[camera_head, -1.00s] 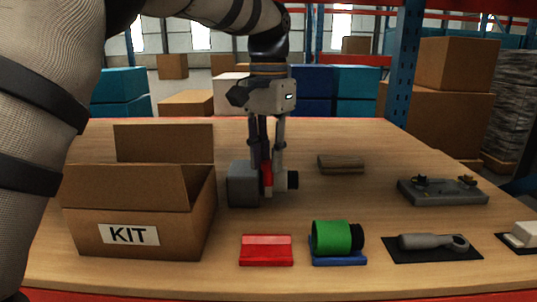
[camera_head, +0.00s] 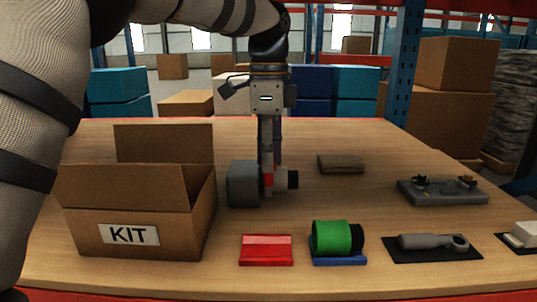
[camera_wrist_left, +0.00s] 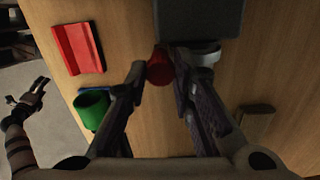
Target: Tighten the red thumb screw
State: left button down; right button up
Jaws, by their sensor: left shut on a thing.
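The red thumb screw (camera_wrist_left: 158,67) sits between the fingertips of my left gripper (camera_wrist_left: 157,70) in the left wrist view. In the head view my left gripper (camera_head: 268,185) points down and is shut on the screw, of which only a bit of red (camera_head: 267,181) shows. The screw is beside a grey block (camera_head: 243,184) with a light collar and a black round end (camera_head: 293,179) on its right. In the left wrist view the block (camera_wrist_left: 205,20) is at the top. My right gripper (camera_wrist_left: 25,92) shows small at the left edge there, fingers apart.
An open KIT box (camera_head: 190,222) stands on the left. In front are a red holder (camera_head: 266,250), a green cylinder (camera_head: 331,238) on a blue base and a grey tool (camera_head: 425,243) on a black mat. A brown block (camera_head: 340,164) and a grey fixture (camera_head: 443,192) lie to the right.

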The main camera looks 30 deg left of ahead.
pick_arm(q)
jog(key=m, duration=1.3)
jog(key=shift+m, duration=0.4)
dwell(0.4)
jog(key=c, duration=1.4)
grip_release()
jog(key=shift+o, duration=0.2)
notch_tip(320, 180, up, 12)
